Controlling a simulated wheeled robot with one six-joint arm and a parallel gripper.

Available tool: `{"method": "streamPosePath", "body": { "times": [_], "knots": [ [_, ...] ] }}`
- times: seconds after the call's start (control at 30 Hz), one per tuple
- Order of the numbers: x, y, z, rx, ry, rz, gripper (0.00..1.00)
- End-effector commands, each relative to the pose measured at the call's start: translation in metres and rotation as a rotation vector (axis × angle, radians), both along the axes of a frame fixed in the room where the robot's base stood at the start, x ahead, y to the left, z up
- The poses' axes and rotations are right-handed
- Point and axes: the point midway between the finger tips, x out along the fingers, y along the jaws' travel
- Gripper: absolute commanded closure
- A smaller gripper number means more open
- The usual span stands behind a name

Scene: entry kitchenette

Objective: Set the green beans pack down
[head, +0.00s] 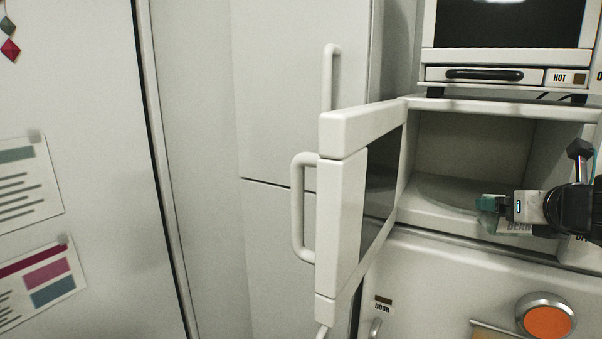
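My gripper (490,208) is at the right, at the mouth of an open microwave compartment (428,208), seen from the side with its teal fingertips pointing left. A pale patch with grey lettering like "BEAN" (520,227) shows just below and behind the gripper; it seems to be part of the green beans pack, mostly hidden. I cannot tell whether the fingers close on it or whether it rests on the compartment floor.
The compartment door (340,215) stands wide open on the left, with a white handle (300,208). An oven-like appliance (510,55) sits above. Tall cabinet doors (280,90) stand behind. An orange round knob (546,320) is below. The compartment's left floor looks clear.

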Motion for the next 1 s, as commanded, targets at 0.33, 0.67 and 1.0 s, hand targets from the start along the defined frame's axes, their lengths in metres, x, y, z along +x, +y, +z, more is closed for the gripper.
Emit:
{"method": "streamPosePath", "body": {
  "times": [0.33,0.67,1.0],
  "knots": [
    [0.078,-0.015,-0.002,0.004,0.004,0.002,0.39],
    [0.130,-0.027,0.000,0.000,0.001,0.000,0.39],
    [0.174,-0.035,-0.002,0.000,0.002,0.000,0.39]
  ]
}}
